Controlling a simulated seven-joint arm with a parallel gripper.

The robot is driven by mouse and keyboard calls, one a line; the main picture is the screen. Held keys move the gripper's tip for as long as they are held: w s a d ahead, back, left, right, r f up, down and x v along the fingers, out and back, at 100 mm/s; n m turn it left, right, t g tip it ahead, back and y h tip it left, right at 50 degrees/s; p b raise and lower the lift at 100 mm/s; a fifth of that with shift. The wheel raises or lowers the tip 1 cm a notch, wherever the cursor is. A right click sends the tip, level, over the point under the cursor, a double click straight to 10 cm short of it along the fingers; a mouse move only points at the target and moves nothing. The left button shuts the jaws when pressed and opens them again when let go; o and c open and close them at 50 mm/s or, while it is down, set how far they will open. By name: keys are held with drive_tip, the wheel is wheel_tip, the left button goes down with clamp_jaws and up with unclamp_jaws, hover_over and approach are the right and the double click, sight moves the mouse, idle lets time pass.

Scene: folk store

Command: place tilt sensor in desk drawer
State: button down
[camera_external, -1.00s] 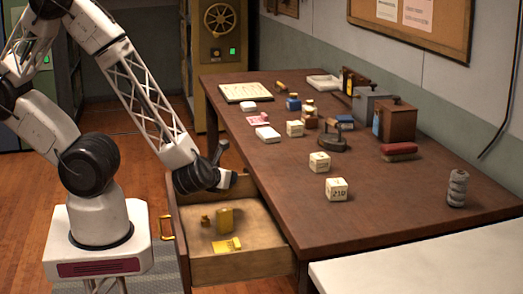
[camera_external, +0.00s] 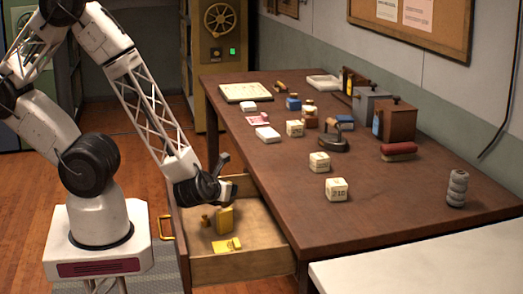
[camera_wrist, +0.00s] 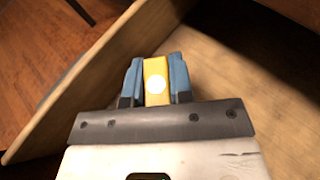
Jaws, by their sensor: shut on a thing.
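The desk drawer (camera_external: 245,266) is pulled open. A yellow block (camera_external: 225,220) stands upright inside it; I cannot tell whether it is the tilt sensor. My gripper (camera_external: 226,204) is low over the drawer, at the top of this block. In the wrist view the blue fingers of my gripper (camera_wrist: 156,80) are shut on the yellow block (camera_wrist: 156,68), which shows a white round spot. Its lower part is hidden there. A small brownish-yellow piece (camera_external: 205,221) and a flat yellow piece (camera_external: 227,245) also lie in the drawer.
The desk top (camera_external: 250,123) above the drawer carries cream cubes (camera_external: 337,190), a dark iron-like tool (camera_external: 333,141), a brown box (camera_external: 395,121) and a grey stacked cylinder (camera_external: 457,188). A white surface (camera_external: 430,260) is at lower right.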

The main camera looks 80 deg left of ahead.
drive_tip(key=shift+f, duration=0.6)
drive_tip(key=c, duration=1)
unclamp_jaws()
drive_tip(key=shift+r, duration=0.15)
drive_tip(key=shift+r, duration=0.45)
drive_tip(key=shift+v, duration=5.9)
drive_tip(key=shift+r, duration=0.1)
